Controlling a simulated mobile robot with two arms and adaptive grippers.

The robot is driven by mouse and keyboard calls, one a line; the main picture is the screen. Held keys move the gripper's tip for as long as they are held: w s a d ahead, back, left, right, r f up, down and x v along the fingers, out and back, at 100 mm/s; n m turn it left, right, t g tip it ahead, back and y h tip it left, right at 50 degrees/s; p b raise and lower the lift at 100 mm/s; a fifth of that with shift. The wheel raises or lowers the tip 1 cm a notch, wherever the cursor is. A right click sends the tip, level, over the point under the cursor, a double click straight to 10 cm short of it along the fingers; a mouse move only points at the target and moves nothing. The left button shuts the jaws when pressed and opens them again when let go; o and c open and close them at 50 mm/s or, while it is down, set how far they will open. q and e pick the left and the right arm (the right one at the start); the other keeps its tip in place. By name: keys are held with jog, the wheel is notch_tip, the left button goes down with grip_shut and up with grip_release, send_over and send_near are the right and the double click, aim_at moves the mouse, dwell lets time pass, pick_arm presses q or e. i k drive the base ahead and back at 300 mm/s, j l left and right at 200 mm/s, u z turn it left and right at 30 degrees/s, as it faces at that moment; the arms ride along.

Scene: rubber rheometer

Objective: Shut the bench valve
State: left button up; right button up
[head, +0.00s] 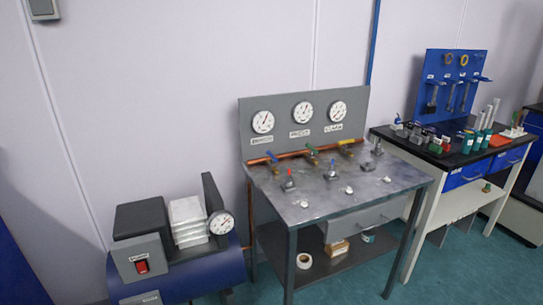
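A grey metal bench (330,200) stands in the middle of the head view. Copper pipes run along the base of its upright back panel (284,135). I cannot tell which handle is the bench valve, or whether any is open or shut. Neither of my grippers is in view.
A blue compressor-like unit (200,268) with a red switch (142,267) and a gauge (221,223) stands at lower left. Small levers (288,186) and white knobs (304,204) stand on the bench top. A tool table (425,155) is at right. Green floor lies in front.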

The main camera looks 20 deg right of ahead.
aim_at(273, 158)
jog(key=i+l+z, duration=0.25)
jog(key=i+z, duration=0.15)
jog(key=i+l+z, duration=0.15)
jog(key=i+z, duration=0.25)
jog(key=i, duration=0.1)
